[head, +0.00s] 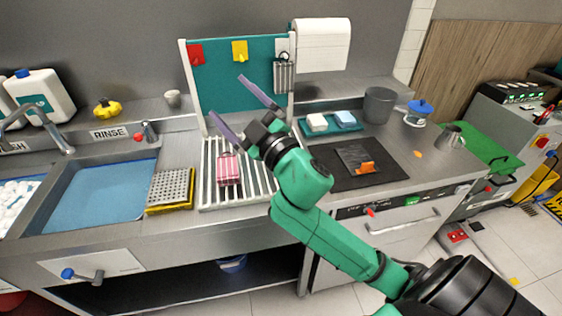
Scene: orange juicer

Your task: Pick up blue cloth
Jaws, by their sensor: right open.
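A light blue folded piece (345,118), which looks like the blue cloth, lies on a teal tray (330,132) at the back of the counter. A white folded piece (317,122) lies beside it on the left. My left gripper is not in view.
A ribbed rack (207,180) holds a pink item (229,168) under my right gripper. A dark mat (388,178) with a scraper (356,160) lies in front of the tray. A grey cup (379,105) stands right of the tray. A sink (100,198) is at left.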

